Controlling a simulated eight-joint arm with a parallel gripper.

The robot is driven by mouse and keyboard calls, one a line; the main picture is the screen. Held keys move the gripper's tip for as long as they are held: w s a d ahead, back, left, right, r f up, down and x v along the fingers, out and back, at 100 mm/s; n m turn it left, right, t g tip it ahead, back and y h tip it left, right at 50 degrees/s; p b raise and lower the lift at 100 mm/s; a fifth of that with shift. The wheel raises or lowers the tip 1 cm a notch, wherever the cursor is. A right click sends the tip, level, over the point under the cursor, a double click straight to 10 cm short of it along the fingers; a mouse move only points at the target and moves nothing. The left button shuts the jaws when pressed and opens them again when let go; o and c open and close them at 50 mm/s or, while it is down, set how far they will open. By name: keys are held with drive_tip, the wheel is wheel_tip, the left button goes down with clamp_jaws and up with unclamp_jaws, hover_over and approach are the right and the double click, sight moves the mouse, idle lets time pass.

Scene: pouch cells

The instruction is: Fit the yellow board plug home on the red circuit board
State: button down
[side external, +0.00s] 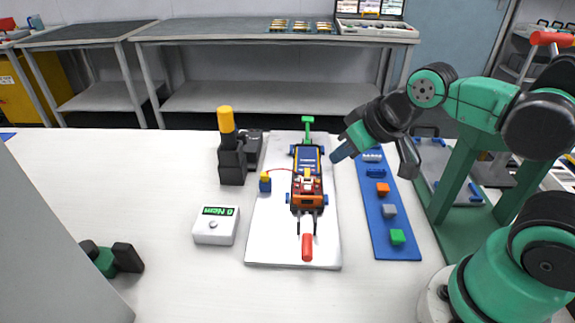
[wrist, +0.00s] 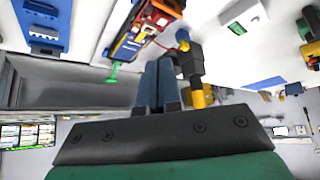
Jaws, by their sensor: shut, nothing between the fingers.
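The red circuit board (side external: 309,186) sits on a long dark blue and orange pack, on the white board in the side view. A small yellow piece (side external: 307,173) shows at the circuit board's back edge; I cannot tell how deep it sits. A thin red wire runs left from the pack to a small yellow-topped blue block (side external: 265,182). My gripper (side external: 339,154) is to the right of the pack and above the table, apart from it. Its blue fingers are together and empty, also in the wrist view (wrist: 160,66). The pack (wrist: 143,26) shows upside down there.
A blue strip (side external: 404,246) with several coloured blocks lies right of the white board (side external: 260,256). A white box (side external: 215,226) with a green display and a black holder (side external: 231,165) with a yellow handle stand left.

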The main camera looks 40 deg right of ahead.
drive_tip(key=c, duration=1.1)
unclamp_jaws()
drive_tip(key=o, duration=0.4)
drive_tip(key=shift+w+r+m, duration=0.15)
drive_tip(key=shift+w+m, duration=0.15)
drive_tip(key=shift+m, duration=0.4)
drive_tip(key=w+m, duration=0.2)
drive_tip(key=m, duration=0.2)
drive_tip(key=w+m+g+y, duration=0.1)
drive_tip(key=w+m, duration=0.1)
drive_tip(key=m, duration=0.2)
drive_tip(key=w+a+m+g, duration=0.1)
drive_tip(key=w+m, duration=0.1)
drive_tip(key=m, duration=0.2)
drive_tip(key=shift+a+f+m+y, duration=0.1)
drive_tip(key=shift+f+m+y, duration=0.1)
drive_tip(key=shift+m+y, duration=0.1)
drive_tip(key=m+g+y, duration=0.2)
drive_tip(key=m, duration=1.1)
hover_over(265, 174)
drive_tip(key=s+d, duration=0.1)
drive_tip(key=d, duration=0.1)
drive_tip(key=f, duration=0.5)
drive_tip(key=shift+s+a+f, duration=0.2)
drive_tip(key=shift+f, duration=0.05)
drive_tip(key=shift+x, duration=2.4)
drive_tip(key=shift+d, duration=0.1)
